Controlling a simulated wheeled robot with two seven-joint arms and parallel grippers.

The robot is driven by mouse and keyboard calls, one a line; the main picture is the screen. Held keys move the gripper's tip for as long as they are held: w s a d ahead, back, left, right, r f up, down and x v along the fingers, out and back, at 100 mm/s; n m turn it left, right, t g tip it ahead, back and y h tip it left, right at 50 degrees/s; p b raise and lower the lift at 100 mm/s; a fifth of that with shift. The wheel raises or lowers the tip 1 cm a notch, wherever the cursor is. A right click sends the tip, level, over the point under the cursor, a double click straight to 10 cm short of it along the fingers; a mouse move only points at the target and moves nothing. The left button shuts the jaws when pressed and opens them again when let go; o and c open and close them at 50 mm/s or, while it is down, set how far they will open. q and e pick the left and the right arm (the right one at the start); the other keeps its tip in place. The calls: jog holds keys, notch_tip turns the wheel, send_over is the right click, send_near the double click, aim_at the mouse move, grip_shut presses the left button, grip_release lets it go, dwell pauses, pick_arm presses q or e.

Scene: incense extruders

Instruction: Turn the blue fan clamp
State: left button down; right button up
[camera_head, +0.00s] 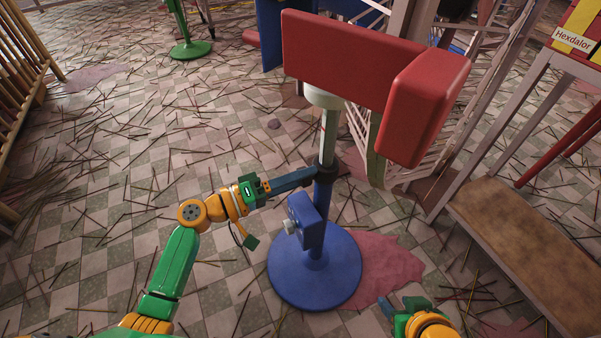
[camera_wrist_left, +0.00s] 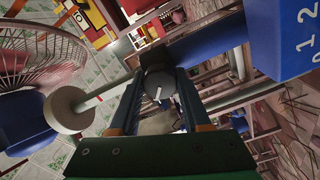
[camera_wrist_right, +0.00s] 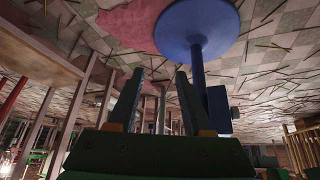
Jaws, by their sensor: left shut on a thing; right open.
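The blue fan stand has a round base (camera_head: 315,268), a blue lower post and a pale upper pole (camera_head: 328,140). A dark clamp collar (camera_head: 326,170) sits where the two meet. My left gripper (camera_head: 312,177) reaches in from the left and is shut at this clamp. In the left wrist view, a dark clamp knob (camera_wrist_left: 158,86) with a white mark is between its fingertips. A blue box (camera_head: 306,221) with a pale knob is on the lower post. My right gripper (camera_head: 405,303) is low, right of the base; in its wrist view it is open and empty (camera_wrist_right: 153,85).
Large red blocks (camera_head: 340,58) overhang the pole in the head view. A wire fan cage (camera_wrist_left: 35,55) shows in the left wrist view. A brown bench (camera_head: 515,240) stands at right. Thin sticks litter the tiled floor, with a pink patch (camera_head: 385,265) beside the base.

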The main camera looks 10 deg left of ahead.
pick_arm(q)
jog(key=shift+r+n+p, duration=0.1)
jog(key=shift+n+p, duration=0.25)
jog(key=shift+n, duration=0.65)
pick_arm(e)
jog(key=s+d+f+g, duration=0.1)
jog(key=s+f+g, duration=0.15)
jog(key=s, duration=0.25)
pick_arm(q)
jog(key=n+p, duration=0.2)
jog(key=n, duration=0.2)
jog(key=shift+n+p, duration=0.65)
jog(key=shift+n, duration=1.15)
pick_arm(e)
notch_tip(320, 180, down, 7)
jog(key=shift+w+d+g+h, duration=0.15)
jog(key=shift+g+h, duration=0.25)
jog(key=shift+g, duration=0.05)
jog(key=shift+f, duration=0.15)
pick_arm(q)
jog(key=shift+c, duration=1.8)
grip_release()
